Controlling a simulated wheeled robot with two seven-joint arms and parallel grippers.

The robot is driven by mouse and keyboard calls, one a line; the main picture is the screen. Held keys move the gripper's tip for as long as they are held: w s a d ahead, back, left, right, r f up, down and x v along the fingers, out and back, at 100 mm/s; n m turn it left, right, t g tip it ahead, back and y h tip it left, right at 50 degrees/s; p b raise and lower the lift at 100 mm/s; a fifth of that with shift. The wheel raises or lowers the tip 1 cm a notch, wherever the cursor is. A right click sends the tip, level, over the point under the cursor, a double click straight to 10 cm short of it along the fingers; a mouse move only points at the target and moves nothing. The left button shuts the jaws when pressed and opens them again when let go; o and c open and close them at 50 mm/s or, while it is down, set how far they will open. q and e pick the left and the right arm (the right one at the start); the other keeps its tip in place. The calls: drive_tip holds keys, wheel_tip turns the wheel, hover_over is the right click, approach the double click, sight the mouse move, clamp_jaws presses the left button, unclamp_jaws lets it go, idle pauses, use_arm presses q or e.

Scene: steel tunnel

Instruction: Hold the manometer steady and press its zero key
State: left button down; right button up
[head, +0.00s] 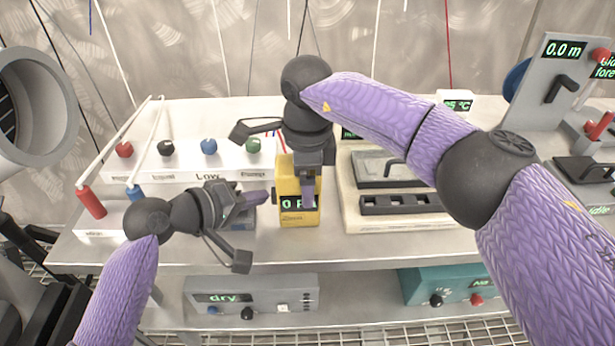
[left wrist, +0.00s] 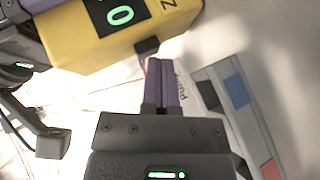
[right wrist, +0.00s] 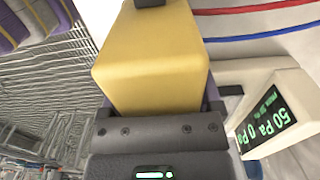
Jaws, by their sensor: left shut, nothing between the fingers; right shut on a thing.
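The manometer (head: 300,216) is a yellow box standing upright on the bench, with a green "0 P…" display partly hidden by a finger. My right gripper (head: 306,180) comes from above and is shut on its body; the yellow body fills the jaws in the right wrist view (right wrist: 150,60). A small black key (head: 275,197) sticks out of the manometer's left side. My left gripper (head: 264,197) is shut and empty, its fingertips pointing at this key. In the left wrist view the fingertips are right by the black key (left wrist: 147,46); I cannot tell whether they touch.
A white panel with coloured knobs (head: 190,160) stands behind my left gripper. A pale tray with grey blocks (head: 410,224) lies right of the manometer. A small display unit (right wrist: 275,110) shows "50 Pa 0 Pa". The shelf below holds a grey "dry" box (head: 265,285) and a teal box (head: 420,285).

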use_arm(q)
drive_tip(key=shift+a, duration=0.2)
drive_tip(key=a, duration=0.6)
idle(0.5)
use_arm(e)
drive_tip(key=o, duration=1.2)
